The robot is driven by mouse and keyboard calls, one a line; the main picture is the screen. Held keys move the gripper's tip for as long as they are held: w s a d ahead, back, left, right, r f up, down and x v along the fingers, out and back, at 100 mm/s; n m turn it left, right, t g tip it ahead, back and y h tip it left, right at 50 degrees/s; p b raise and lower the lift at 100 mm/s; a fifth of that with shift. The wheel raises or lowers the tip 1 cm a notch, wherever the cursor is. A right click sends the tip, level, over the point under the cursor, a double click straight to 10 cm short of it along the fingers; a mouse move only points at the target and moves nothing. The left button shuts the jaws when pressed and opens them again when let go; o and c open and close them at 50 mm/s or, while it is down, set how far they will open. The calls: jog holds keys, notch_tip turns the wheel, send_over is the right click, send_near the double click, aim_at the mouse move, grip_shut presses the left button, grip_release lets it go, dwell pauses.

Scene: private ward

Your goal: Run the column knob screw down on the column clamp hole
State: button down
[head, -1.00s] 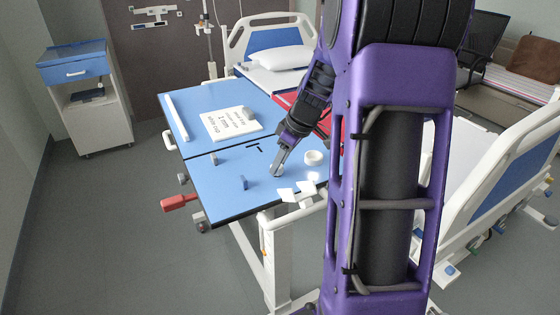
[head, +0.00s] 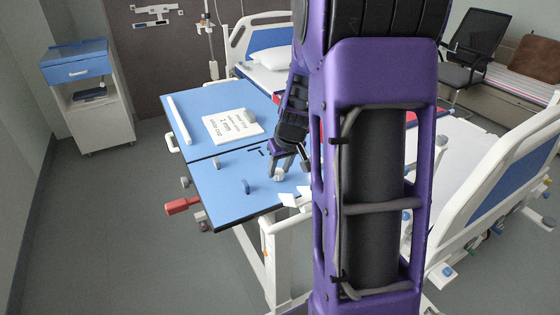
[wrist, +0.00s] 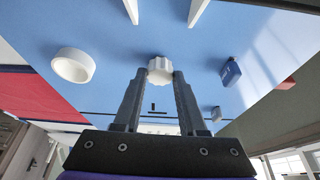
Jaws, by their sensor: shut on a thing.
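A white, ribbed knob, seemingly the column knob screw (wrist: 160,68), sits between the fingertips of my gripper (wrist: 158,77) in the wrist view. My gripper is shut on it. In the head view my gripper (head: 281,165) points down over the near half of the blue tabletop (head: 222,190), with the white knob (head: 279,176) at its tips. I cannot tell whether the knob touches the tabletop. I cannot make out the column clamp hole; a small grey clamp-like fitting (head: 201,219) shows at the table's near left corner.
A white ring (wrist: 72,66), a blue upright piece (head: 245,186) and a small grey piece (head: 216,162) stand around the gripper. White flat pieces (head: 290,199) lie by the near edge. A red handle (head: 182,205) sticks out left. A printed white block (head: 232,124) lies behind.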

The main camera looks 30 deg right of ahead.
jog(key=shift+w+r+m, duration=0.2)
jog(key=shift+r+m, duration=0.1)
